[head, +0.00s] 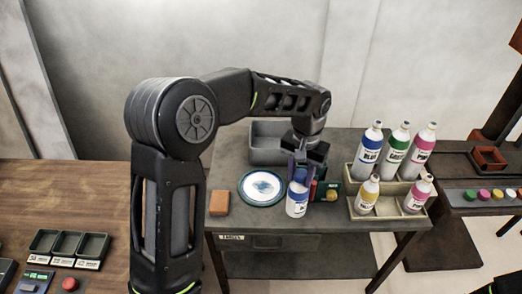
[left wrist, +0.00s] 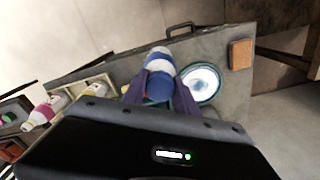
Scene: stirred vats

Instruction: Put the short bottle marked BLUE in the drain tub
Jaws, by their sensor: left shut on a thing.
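My left gripper (head: 301,176) is shut on a short white bottle (head: 297,203) with a blue band, its label only partly readable. The bottle hangs below the fingers near the table's front, just right of the round vat (head: 262,187). In the left wrist view the bottle (left wrist: 159,66) sits between the fingertips (left wrist: 160,92), beside the vat (left wrist: 201,83). A grey tub (head: 266,156), which looks like the drain tub, stands at the back of the table, behind the vat and partly hidden by my arm.
A rack (head: 387,212) at right holds tall blue, green and magenta bottles behind short yellow and magenta ones, with a front gap between. An orange block (head: 219,202) lies left of the vat.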

